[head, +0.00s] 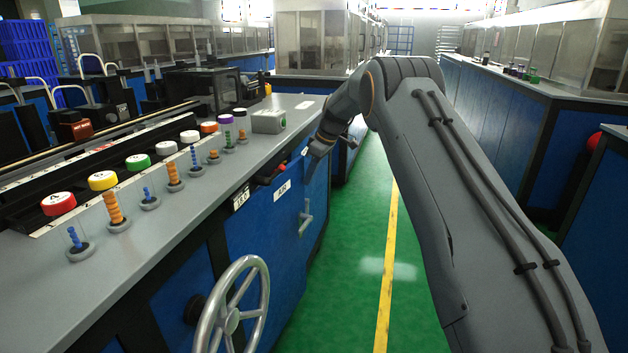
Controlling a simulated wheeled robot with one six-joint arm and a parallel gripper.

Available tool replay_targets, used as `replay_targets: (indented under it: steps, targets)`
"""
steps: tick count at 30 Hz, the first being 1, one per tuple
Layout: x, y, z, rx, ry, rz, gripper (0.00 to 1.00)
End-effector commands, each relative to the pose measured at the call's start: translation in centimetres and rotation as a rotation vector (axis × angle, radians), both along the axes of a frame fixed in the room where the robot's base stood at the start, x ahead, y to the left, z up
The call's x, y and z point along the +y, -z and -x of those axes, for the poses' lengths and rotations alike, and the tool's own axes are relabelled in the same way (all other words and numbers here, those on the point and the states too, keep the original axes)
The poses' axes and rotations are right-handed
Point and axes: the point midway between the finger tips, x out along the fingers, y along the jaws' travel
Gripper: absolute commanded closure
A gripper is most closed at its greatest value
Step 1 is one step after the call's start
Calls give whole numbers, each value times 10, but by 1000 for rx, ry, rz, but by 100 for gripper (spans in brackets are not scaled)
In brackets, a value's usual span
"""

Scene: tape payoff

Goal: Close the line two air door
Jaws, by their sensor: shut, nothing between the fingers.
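The air door is a blue cabinet panel (268,238) on the side of the left counter, marked with a white "AIR" label (282,189). A grey handle (306,217) stands out from it near its right side. I cannot tell whether the panel sits fully flush. My gripper (308,180) is shut and empty, pointing down beside the upper part of the panel, above the handle and right of the label. I cannot tell whether it touches the panel. My wrist hides part of the panel's far end.
A grey handwheel (232,312) juts out from the cabinet in front. The counter top (150,232) carries coloured spools and pegs, with a grey box (268,121) farther back. The green aisle floor (345,265) with a yellow line is clear. Blue cabinets (495,125) line the right.

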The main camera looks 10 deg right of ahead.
Motion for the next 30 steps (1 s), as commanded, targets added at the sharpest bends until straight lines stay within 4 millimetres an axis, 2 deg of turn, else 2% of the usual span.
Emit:
replay_targets:
  steps: [17, 22, 26, 30]
  targets:
    - [7, 0, 1, 0, -16, 0, 100]
    - [-3, -2, 6, 1, -17, 0, 100]
    - [-19, -3, 15, 1, -21, -1, 100]
    - [-27, -31, 20, -4, -25, 0, 100]
